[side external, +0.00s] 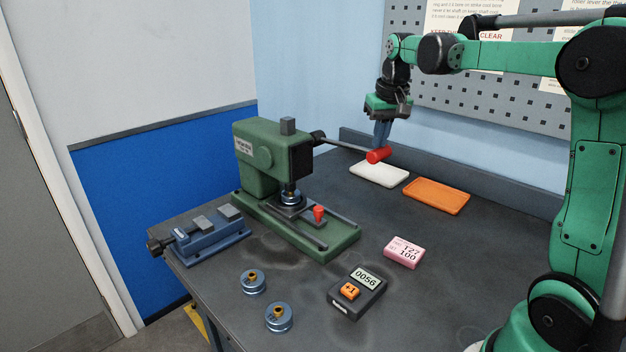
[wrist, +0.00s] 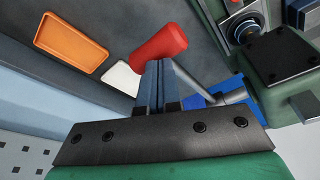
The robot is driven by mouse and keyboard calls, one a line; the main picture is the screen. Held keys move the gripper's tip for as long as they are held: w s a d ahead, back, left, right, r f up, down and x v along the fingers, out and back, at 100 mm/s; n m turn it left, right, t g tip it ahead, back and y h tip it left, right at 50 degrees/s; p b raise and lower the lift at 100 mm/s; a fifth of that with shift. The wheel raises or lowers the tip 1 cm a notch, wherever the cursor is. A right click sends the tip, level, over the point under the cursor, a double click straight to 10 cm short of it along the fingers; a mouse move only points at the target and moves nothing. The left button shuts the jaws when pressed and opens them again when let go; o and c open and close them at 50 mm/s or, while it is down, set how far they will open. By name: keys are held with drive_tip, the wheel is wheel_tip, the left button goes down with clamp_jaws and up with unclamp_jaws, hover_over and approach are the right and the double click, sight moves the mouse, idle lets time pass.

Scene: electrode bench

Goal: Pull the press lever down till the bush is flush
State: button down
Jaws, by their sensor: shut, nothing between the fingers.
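The green press (side external: 265,165) stands on the dark bench, with its lever (side external: 343,144) reaching out to the right, close to level. The lever ends in a red grip (side external: 378,155). My gripper (side external: 381,143) points down with its fingers shut and empty, right at the red grip. In the wrist view the shut fingertips (wrist: 158,68) are close beside the red grip (wrist: 159,43); I cannot tell whether they touch. The bush (side external: 290,196) sits under the press ram, and it shows at the upper right in the wrist view (wrist: 247,28). Whether it is flush is too small to tell.
A blue vise (side external: 208,236) stands left of the press. A white tray (side external: 366,176) and an orange tray (side external: 437,196) lie behind, below the lever side.

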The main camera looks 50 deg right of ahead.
sight(377, 161)
drive_tip(key=shift+f+g+y, duration=0.3)
drive_tip(key=shift+f+g, duration=0.2)
drive_tip(key=shift+f, duration=0.65)
drive_tip(key=shift+w+f+g+y, duration=0.15)
drive_tip(key=shift+f+g+y, duration=0.4)
drive_tip(key=shift+f, duration=1.1)
drive_tip(key=shift+w+f, duration=0.25)
drive_tip(key=shift+f, duration=0.45)
drive_tip(key=shift+w+f, duration=0.2)
drive_tip(key=shift+f, duration=0.45)
drive_tip(key=shift+f, duration=0.1)
